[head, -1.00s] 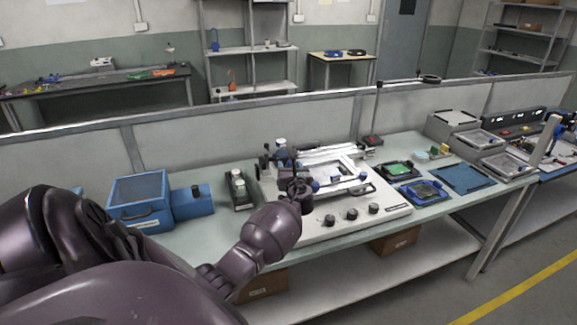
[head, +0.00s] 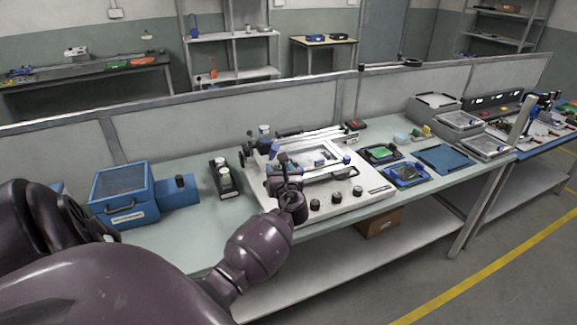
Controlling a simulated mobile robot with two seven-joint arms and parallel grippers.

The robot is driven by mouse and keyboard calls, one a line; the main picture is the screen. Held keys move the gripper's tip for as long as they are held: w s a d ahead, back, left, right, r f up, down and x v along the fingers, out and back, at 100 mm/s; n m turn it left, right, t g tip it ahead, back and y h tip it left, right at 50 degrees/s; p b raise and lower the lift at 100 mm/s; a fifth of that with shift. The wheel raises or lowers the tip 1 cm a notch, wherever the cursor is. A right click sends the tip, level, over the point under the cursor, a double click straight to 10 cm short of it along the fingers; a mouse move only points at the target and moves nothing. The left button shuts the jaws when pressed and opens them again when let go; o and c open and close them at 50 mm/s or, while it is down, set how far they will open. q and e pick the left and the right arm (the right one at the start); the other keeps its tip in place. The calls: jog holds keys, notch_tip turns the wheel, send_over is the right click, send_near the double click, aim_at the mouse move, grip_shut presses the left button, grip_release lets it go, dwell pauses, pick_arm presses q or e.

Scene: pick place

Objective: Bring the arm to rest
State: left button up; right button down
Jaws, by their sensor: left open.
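My left arm comes in from the lower left and reaches over the front edge of the workbench (head: 215,245). My left gripper (head: 285,165) is at the end of this arm, in front of the left part of the white machine (head: 340,197). It is small and dark here; its jaws stand apart and I see nothing held between them. I cannot tell whether it touches the machine. My right gripper is not in view.
A blue box (head: 123,193) stands left of the machine, with a dark holder of jars (head: 224,178) between. Blue trays (head: 407,174) and a blue mat (head: 444,158) lie to the right. A grey partition (head: 215,145) runs behind. Floor in front is clear.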

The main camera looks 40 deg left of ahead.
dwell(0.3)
pick_arm(q)
jog(key=w+d+n+t+h, duration=0.3)
jog(key=d+n+h, duration=0.3)
jog(key=n, duration=0.5)
jog(key=s+d+f+n+t+h, duration=0.1)
jog(key=s+d+f+n+h, duration=0.15)
jog(key=d+n, duration=0.2)
jog(key=s+d+f+n+t+h, duration=0.1)
jog(key=s+d+f+n+h, duration=0.15)
jog(key=d, duration=0.35)
jog(key=s+d+f+n+g+h, duration=0.1)
jog(key=s+d+f+n, duration=0.1)
jog(key=s, duration=0.5)
jog(key=s+d+f+n+g+h, duration=0.1)
jog(key=s+d+f+n, duration=0.1)
jog(key=s+d+f, duration=0.2)
jog(key=s+d+f+n+g+h, duration=0.1)
jog(key=s+d+f+n+h, duration=0.1)
jog(key=s+f, duration=0.4)
jog(key=s+d, duration=0.1)
jog(key=s, duration=0.4)
jog(key=shift+s+d+n, duration=0.2)
jog(key=shift+n, duration=0.1)
jog(key=shift+f, duration=0.1)
